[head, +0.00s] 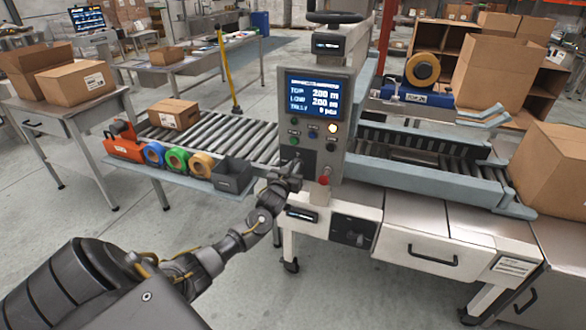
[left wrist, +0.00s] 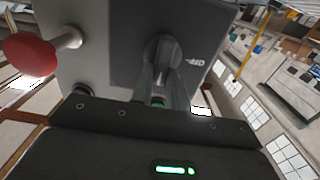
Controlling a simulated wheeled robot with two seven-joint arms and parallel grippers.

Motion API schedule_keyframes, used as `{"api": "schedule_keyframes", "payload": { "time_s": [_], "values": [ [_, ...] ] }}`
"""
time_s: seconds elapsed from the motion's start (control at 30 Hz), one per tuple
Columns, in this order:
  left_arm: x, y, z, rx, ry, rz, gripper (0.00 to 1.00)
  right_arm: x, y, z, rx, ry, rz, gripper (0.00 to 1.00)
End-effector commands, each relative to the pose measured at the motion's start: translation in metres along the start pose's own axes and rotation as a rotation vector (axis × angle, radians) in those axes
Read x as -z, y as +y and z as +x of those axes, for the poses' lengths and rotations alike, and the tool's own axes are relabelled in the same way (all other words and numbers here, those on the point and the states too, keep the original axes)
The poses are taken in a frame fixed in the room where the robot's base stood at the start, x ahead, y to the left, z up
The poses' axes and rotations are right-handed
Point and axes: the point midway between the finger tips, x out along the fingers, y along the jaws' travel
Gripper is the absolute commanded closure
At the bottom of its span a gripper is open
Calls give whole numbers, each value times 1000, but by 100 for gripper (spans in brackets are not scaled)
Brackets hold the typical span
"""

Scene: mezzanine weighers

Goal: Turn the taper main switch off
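The taper's grey control box (head: 315,115) stands upright with a lit blue screen (head: 313,97). My left gripper (head: 291,170) reaches the lower left of its front face, covering the main switch in the head view. In the left wrist view the round grey switch knob (left wrist: 163,47) sits on a dark plate with an "OFF" mark (left wrist: 196,63) to its right. The two fingers of the left gripper (left wrist: 163,68) are close together at the knob and appear shut on it. The knob's exact angle is hard to tell. My right gripper is out of view.
A red mushroom button (head: 324,180) sits right of my gripper; it also shows in the wrist view (left wrist: 30,54). Tape rolls (head: 177,160) and a grey bin (head: 233,175) stand to the left.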

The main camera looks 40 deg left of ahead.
Motion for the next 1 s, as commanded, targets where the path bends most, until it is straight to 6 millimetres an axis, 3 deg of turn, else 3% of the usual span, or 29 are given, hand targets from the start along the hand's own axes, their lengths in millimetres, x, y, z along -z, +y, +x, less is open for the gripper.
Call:
{"api": "schedule_keyframes", "payload": {
  "time_s": [0.03,0.1,0.47,1.0],
  "values": [
    [0,0,0,0,0,0,91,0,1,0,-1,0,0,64],
    [0,0,0,0,0,0,100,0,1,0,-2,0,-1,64],
    [0,0,0,1,-1,-42,100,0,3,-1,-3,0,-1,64],
    [-1,-7,0,3,0,-468,100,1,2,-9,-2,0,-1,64]
  ]
}}
